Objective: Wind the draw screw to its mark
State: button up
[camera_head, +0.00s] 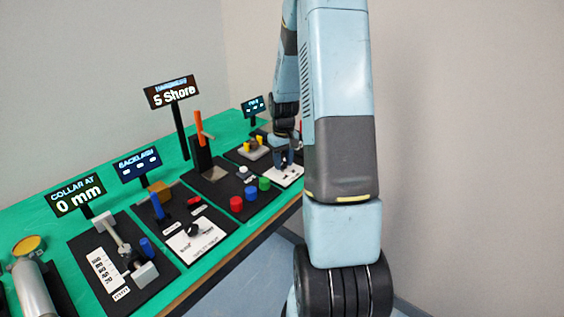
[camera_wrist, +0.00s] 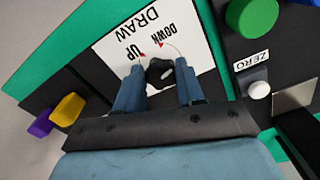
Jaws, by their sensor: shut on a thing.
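The draw screw's black knob (camera_wrist: 160,73) sits on a white plate (camera_wrist: 112,52) marked DRAW, UP and DOWN in the wrist view. A white mark shows on the knob, and small red arrows lie near the two words. My gripper (camera_wrist: 160,77) is over the plate with its two blue fingers on either side of the knob, shut on it. In the head view my gripper (camera_head: 285,160) is low at the far end of the bench, over the white plate (camera_head: 291,177). The small display (camera_head: 254,106) behind it is too small to read.
Yellow (camera_wrist: 68,109) and purple (camera_wrist: 40,123) blocks stand left of my gripper. A green button (camera_wrist: 252,15) and a white ZERO button (camera_wrist: 259,90) are on the neighbouring panel to the right. Other stations line the bench nearer.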

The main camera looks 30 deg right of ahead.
aim_at(284, 163)
jog(key=n, duration=0.4)
jog(key=shift+d+n, duration=0.2)
jog(key=shift+n, duration=0.1)
jog(key=shift+w+n, duration=0.1)
jog(key=shift+n, duration=1.9)
jog(key=shift+a, duration=0.1)
jog(key=o, duration=1)
jog(key=shift+o, duration=0.2)
jog(key=shift+r, duration=0.1)
notch_tip(284, 163, up, 14)
jog(key=shift+f, duration=0.25)
